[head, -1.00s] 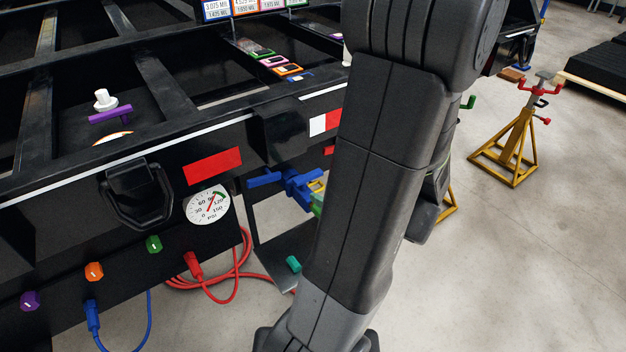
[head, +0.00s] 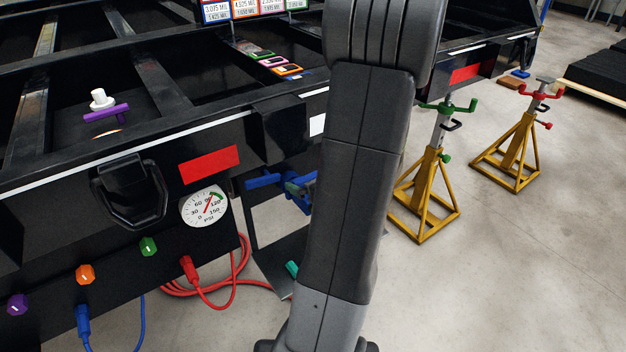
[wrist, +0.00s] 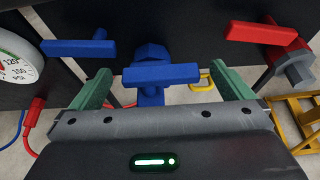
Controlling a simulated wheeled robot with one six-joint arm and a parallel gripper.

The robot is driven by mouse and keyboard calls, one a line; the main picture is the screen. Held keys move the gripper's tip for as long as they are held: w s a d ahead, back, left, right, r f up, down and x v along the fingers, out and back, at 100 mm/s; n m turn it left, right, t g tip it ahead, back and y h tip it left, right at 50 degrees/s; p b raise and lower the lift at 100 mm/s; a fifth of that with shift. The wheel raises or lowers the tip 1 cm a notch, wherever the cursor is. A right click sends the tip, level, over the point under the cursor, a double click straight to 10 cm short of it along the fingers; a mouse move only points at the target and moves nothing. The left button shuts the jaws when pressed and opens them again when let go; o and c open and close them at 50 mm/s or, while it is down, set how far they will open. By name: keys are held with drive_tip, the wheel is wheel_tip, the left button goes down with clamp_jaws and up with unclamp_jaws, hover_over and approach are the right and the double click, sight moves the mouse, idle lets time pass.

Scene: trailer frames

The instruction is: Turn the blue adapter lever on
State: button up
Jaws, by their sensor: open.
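A blue lever (wrist: 160,74) lies level on a blue fitting (wrist: 150,54) in the middle of the wrist view. My gripper (wrist: 163,84) is open, its two green fingers on either side of this lever, apart from its ends. A second blue lever (wrist: 78,47) is to the left, pointing left from its pivot. Blue lever parts (head: 265,181) also show in the head view beside my arm, which covers part of that area.
A red lever (wrist: 262,33) is on the right in the wrist view. The pressure gauge (head: 204,206), red cable (head: 232,270) and several coloured knobs are left of my arm. Yellow stands (head: 428,190) are at the right, with open floor in front.

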drive_tip(key=c, duration=1)
